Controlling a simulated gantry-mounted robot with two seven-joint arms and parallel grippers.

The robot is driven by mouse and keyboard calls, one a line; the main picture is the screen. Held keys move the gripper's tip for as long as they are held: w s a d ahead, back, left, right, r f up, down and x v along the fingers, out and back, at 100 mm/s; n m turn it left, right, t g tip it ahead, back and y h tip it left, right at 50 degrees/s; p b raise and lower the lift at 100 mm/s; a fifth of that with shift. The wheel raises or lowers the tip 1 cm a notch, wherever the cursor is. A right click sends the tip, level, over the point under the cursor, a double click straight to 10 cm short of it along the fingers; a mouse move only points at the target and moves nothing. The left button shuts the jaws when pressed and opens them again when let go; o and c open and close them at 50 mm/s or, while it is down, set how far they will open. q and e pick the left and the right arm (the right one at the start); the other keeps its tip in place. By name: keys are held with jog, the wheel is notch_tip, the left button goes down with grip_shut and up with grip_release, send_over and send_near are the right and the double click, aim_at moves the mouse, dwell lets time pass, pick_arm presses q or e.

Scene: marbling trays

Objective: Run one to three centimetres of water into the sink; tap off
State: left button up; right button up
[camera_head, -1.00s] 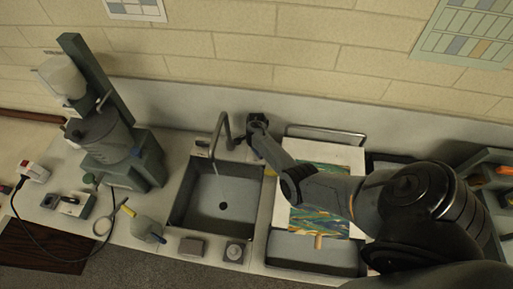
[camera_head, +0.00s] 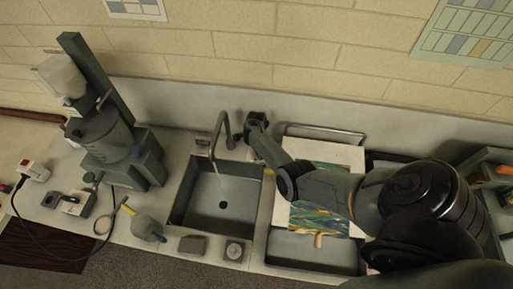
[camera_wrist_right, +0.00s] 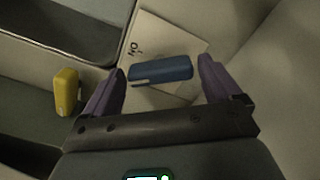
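The grey sink (camera_head: 180,212) stands in the counter, with a dark round spot (camera_head: 222,205) on its floor. The tap (camera_head: 218,125) arches over the sink's back edge, and a thin pale stream seems to fall from its spout. I cannot read a water depth. My right gripper (camera_head: 256,120) is behind the sink, to the right of the tap. In the right wrist view, the right gripper (camera_wrist_right: 160,88) is open, with a blue lever (camera_wrist_right: 160,72) beyond and between its fingertips, apart from them. The lever lies over a pale plate (camera_wrist_right: 172,42) with lettering. My left gripper is out of view.
A yellow block (camera_wrist_right: 66,92) is beside the right gripper; it shows in the head view (camera_head: 269,171). A marbled sheet (camera_head: 318,222) lies right of the sink under my right arm. A grey machine (camera_head: 110,140) stands left. Small blocks (camera_head: 193,245) sit in front.

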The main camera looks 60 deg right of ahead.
jog(key=shift+o, duration=0.5)
jog(key=shift+r, duration=0.15)
jog(key=shift+r, duration=0.25)
notch_tip(320, 180, up, 10)
jog(key=p, duration=0.2)
dwell(3.1)
dwell(3.3)
